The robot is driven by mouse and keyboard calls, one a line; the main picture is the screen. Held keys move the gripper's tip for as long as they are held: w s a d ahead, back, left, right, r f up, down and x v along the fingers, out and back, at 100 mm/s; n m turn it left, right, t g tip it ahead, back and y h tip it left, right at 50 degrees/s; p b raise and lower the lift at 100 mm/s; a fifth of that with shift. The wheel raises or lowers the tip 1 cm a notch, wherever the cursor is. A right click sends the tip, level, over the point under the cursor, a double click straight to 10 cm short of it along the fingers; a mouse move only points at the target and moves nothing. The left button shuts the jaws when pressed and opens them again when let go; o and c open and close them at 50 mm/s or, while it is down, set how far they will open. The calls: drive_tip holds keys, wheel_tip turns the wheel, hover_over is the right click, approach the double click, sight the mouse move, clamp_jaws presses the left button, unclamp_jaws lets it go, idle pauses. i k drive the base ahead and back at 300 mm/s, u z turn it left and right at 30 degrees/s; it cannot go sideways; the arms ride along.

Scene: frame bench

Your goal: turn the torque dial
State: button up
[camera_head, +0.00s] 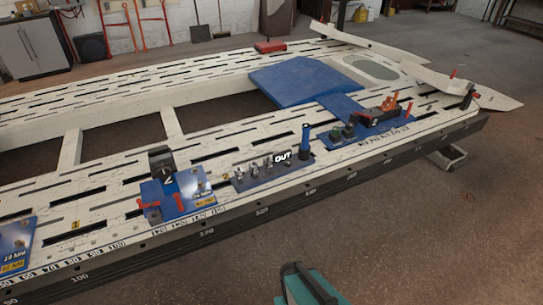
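No thing in view is clearly marked as the torque dial, and I cannot tell which fitting it is. On the long slotted bench (90,222), a blue plate (183,206) carries a black block (161,159) on top and red handles. To its right, a darker blue plate (250,182) holds several small metal fittings, a label reading "OUT" and an upright blue cylinder (305,140). Further right, small dark green knobs (340,133) stand beside a black and red clamp (380,114). My gripper's fingers do not show.
A teal and black part (308,287) shows at the bottom edge, apart from the bench. Another blue plate (17,243) is at the far left. A blue panel (302,81) lies across the frame behind. The floor (440,235) at front right is clear.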

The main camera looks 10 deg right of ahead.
sight(287, 163)
drive_tip(key=u, duration=0.6)
drive_tip(key=i, duration=0.7)
drive_tip(key=u, duration=0.45)
